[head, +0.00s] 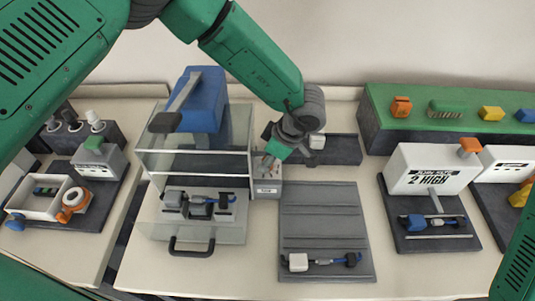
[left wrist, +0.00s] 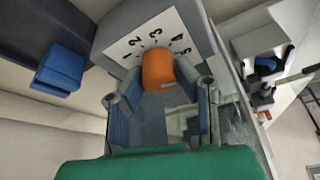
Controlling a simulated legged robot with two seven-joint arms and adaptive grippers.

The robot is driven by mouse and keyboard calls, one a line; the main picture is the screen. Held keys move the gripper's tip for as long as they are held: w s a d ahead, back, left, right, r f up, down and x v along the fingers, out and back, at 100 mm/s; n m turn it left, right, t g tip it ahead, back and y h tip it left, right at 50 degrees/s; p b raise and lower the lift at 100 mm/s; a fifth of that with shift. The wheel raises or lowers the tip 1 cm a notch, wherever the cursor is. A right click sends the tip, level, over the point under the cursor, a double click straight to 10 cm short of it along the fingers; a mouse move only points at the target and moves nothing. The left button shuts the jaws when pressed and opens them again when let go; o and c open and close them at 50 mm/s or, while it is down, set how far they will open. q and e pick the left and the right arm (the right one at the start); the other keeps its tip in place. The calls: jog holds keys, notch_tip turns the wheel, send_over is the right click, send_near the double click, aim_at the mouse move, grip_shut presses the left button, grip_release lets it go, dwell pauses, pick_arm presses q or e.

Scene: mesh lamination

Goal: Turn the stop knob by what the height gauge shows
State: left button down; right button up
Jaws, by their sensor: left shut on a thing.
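The stop knob (left wrist: 158,70) is orange and sits in front of a white dial (left wrist: 128,46) numbered 1 to 5 in the left wrist view. My left gripper (left wrist: 158,92) is shut on the knob, one finger on each side. I cannot tell which number the knob points to. In the head view my left gripper (head: 268,164) is at a small grey box beside the clear-walled press (head: 196,122) and hides most of the knob. The height gauge (head: 432,170) is a white box reading "2 HIGH", with its probe over a small dark and blue assembly (head: 435,222).
A grey ridged tray (head: 322,222) holds another assembly near the table front. The press has a blue head (head: 203,100), a lever and a front handle (head: 192,248). A green-topped rack (head: 450,112) stands at the back right; a white bin (head: 40,195) stands at the left.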

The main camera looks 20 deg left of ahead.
pick_arm(q)
jog(key=shift+w+r, duration=0.1)
jog(key=c, duration=1.2)
grip_release()
jog(key=shift+d, duration=0.1)
jog(key=v, duration=1.2)
